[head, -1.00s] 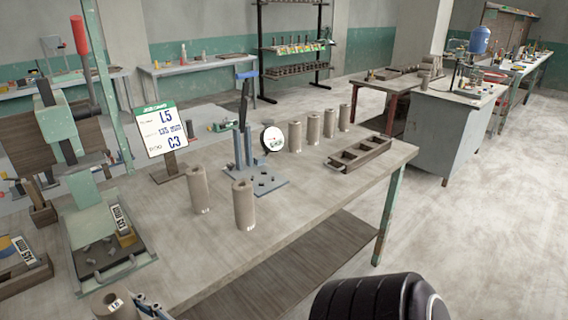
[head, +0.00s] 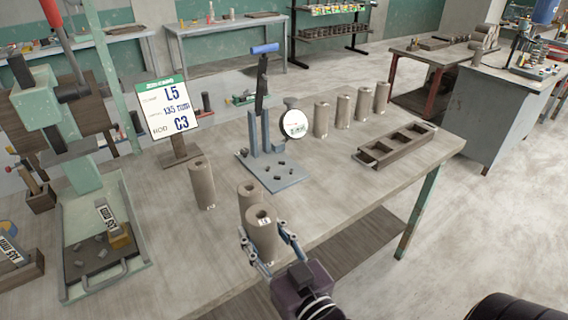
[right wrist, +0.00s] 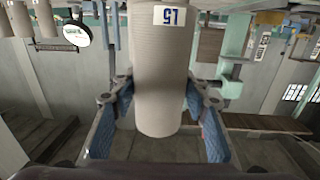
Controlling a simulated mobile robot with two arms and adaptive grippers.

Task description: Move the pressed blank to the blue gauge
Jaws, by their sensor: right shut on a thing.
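The pressed blank (head: 262,238) is a grey-brown cylinder with a hole in its top. My right gripper (head: 269,250) is shut on it and holds it upright near the table's front edge. In the right wrist view the blank (right wrist: 158,80) sits between the blue finger pads and carries a label reading L5, upside down there. The blue gauge (head: 284,180) stands behind it on the table: a blue-grey base with posts, a blue-handled lever and a round white dial (head: 294,124). Small bits lie on its base. My left gripper is not in view.
Two similar cylinders stand nearby, one (head: 202,184) to the left and one (head: 247,193) right behind the held blank. Several more (head: 343,106) stand in a row at the back. A sign (head: 168,108), a compartmented wooden tray (head: 424,135) and a green press (head: 85,178) flank the gauge.

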